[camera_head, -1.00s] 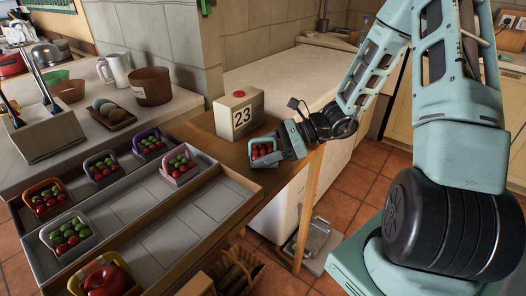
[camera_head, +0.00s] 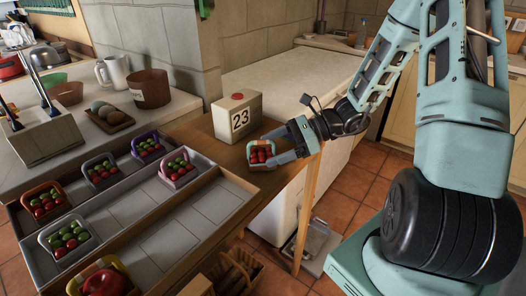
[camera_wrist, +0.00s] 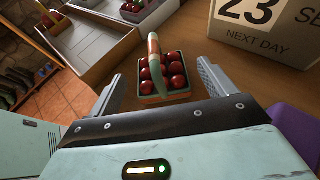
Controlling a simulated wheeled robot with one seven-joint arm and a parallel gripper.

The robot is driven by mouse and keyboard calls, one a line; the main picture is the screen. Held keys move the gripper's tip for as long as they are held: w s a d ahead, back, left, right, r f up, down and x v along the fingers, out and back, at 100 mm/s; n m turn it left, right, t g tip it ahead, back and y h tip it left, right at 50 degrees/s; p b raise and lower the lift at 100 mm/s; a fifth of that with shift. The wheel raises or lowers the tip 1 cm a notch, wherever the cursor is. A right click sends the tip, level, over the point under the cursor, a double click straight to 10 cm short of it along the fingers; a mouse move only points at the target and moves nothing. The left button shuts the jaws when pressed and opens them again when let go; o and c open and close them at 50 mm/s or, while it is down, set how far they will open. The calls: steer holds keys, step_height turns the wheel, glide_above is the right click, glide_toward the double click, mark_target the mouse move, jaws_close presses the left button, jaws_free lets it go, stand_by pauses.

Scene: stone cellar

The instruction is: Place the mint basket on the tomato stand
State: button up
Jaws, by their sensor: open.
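A small basket (camera_head: 261,165) of red tomatoes, with a pale green handle showing some orange, stands upright on the wooden tabletop (camera_head: 238,152) near the calendar block. It also shows in the wrist view (camera_wrist: 164,98), where its handle arches up between my fingers. My gripper (camera_head: 277,148) is open at the right of the basket, one finger on each side. In the wrist view my gripper (camera_wrist: 159,74) shows a gap between each finger and the basket. The display stand (camera_head: 196,208), a tray with marked compartments, lies at left with several tomato baskets.
A calendar block (camera_head: 237,117) reading 23 stands just behind the basket. Bare compartments lie at the stand's right and front.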

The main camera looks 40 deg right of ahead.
steer(key=v, duration=0.8)
steer(key=shift+s+d+r, duration=0.1)
steer(key=shift+d+r, duration=0.05)
